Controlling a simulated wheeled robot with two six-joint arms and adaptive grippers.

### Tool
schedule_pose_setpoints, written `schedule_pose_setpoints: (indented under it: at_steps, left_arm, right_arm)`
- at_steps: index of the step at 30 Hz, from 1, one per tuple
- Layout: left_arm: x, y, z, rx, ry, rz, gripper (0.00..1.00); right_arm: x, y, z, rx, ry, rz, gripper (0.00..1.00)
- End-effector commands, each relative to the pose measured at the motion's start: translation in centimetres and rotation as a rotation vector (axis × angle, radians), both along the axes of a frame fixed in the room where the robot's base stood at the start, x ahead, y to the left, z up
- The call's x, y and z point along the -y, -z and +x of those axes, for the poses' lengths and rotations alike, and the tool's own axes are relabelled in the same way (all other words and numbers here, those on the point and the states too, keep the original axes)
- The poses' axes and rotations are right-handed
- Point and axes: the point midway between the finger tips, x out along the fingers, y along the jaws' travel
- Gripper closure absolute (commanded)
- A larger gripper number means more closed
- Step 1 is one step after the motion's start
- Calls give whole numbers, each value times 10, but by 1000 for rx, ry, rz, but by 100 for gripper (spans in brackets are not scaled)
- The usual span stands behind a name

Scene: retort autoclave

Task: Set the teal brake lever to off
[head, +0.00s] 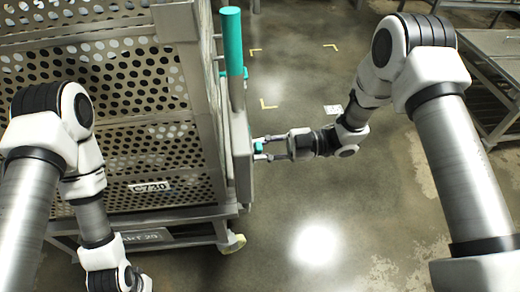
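A small teal piece, which looks like the brake lever (259,147), is at the right side of the metal cart in the head view. My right gripper (264,148) points left at it from the open floor side. Its two fingers are spread apart, one above and one below the teal piece in the picture. I cannot tell whether they touch it. The lever's full shape and its setting are hidden by the fingers and too small to read. My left gripper is out of view; only its arm shows at the lower left.
The perforated cart (150,162) fills the left. A tall teal-topped handle (232,45) rises at its right corner, above my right gripper. A caster (233,243) is below. A metal table (495,75) stands at the far right. The middle floor is clear, with yellow corner marks.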

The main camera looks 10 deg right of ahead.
Motion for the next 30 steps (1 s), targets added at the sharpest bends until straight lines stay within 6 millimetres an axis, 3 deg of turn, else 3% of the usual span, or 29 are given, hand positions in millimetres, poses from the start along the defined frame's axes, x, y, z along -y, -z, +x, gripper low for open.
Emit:
schedule_pose_setpoints:
  at_steps: [3, 4, 6, 17, 20, 30]
  left_arm:
    - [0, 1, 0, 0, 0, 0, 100]
    - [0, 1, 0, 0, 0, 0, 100]
    - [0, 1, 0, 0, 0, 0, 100]
    - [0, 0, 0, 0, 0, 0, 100]
    - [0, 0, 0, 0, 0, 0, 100]
    - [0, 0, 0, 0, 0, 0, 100]
  right_arm:
    - [0, 0, 0, 1, 0, -1, 100]
    - [0, 0, 0, 1, 0, -1, 66]
    - [0, 0, 0, 1, 0, 0, 50]
    - [5, 0, 0, 2, 3, 1, 50]
    - [21, 0, 1, 3, 5, 3, 50]
    - [104, 0, 1, 4, 5, 1, 50]
